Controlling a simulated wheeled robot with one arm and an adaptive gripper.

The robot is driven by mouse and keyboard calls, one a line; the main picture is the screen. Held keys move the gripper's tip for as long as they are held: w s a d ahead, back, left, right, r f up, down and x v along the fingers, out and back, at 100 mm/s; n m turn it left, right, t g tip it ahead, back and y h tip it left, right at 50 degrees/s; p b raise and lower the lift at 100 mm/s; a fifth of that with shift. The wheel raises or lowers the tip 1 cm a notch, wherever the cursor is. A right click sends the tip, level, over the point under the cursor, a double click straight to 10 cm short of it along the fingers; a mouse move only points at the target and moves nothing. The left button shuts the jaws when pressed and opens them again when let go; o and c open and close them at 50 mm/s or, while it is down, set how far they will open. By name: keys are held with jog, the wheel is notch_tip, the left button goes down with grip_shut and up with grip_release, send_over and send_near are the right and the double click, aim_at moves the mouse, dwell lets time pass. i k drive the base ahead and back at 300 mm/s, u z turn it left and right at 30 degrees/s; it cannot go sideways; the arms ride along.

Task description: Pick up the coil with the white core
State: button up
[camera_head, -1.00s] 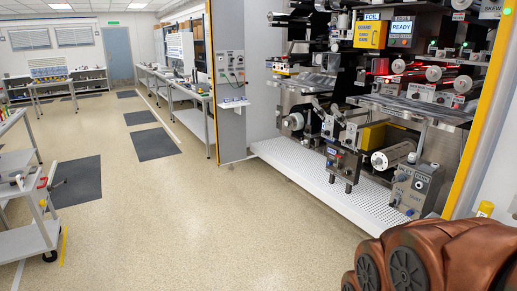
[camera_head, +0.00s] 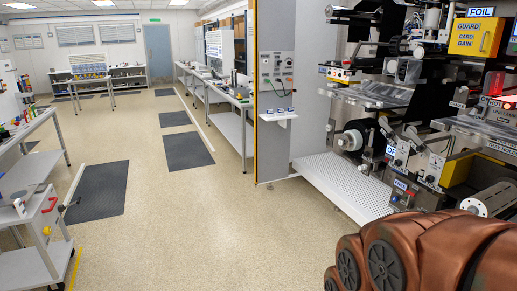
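I cannot single out a coil with a white core in the head view. A roll with a pale end (camera_head: 350,140) sits low on the machine's left part, beside black plates. A larger metal-ended roll (camera_head: 489,201) sits low at the right edge. I cannot tell whether either is a coil with a white core. My copper-coloured arm (camera_head: 430,258) fills the lower right corner and hides part of the machine. My gripper is out of view.
The machine (camera_head: 440,120) with a perforated white base (camera_head: 345,182) stands right. A trolley (camera_head: 35,225) and a table (camera_head: 30,130) stand left, benches (camera_head: 230,100) beyond the grey cabinet (camera_head: 287,120). The speckled floor (camera_head: 180,230) between is clear, with dark mats (camera_head: 98,187).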

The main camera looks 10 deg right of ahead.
aim_at(421, 173)
jog(key=z, duration=0.1)
jog(key=i, duration=1.8)
jog(key=z, duration=0.8)
jog(key=i, duration=1.65)
jog(key=z, duration=0.4)
